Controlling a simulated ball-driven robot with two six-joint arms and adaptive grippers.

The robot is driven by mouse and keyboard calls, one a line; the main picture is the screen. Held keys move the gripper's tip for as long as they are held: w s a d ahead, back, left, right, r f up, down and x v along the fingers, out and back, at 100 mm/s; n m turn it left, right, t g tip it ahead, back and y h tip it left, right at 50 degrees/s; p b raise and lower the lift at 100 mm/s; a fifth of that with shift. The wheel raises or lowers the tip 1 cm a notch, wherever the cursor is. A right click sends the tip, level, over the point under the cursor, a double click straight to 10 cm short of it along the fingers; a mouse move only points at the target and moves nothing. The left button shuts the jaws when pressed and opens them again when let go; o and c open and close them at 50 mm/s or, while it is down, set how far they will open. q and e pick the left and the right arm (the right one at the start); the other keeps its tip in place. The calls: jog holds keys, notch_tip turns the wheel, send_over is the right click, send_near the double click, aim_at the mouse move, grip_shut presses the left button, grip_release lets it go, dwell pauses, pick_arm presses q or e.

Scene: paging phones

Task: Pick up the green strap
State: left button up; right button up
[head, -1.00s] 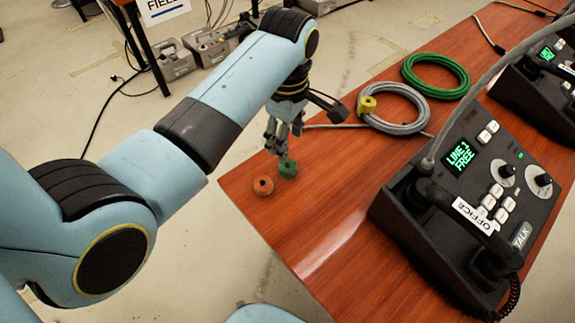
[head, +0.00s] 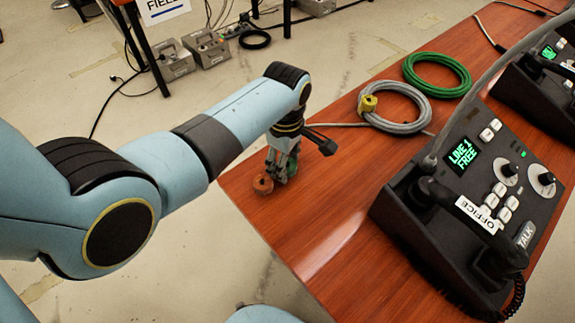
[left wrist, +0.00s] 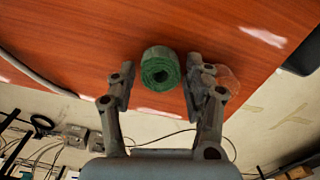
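The green strap (head: 292,167) is a small roll near the left edge of the wooden table (head: 330,225). In the head view it is partly hidden by the fingers of my left gripper (head: 280,172). In the left wrist view the green strap (left wrist: 160,68) lies between the two fingertips of my left gripper (left wrist: 161,88). The fingers are apart, with a gap on the left and a narrower one on the right; I see no grip on it. My right gripper is not in view.
A grey cable coil (head: 397,127) with a yellow tie, a green cable coil (head: 438,92) and the OFFICE phone (head: 470,215) stand farther right. The table's front middle is clear.

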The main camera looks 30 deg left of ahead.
pick_arm(q)
jog(key=c, duration=0.5)
jog(key=shift+r, duration=0.1)
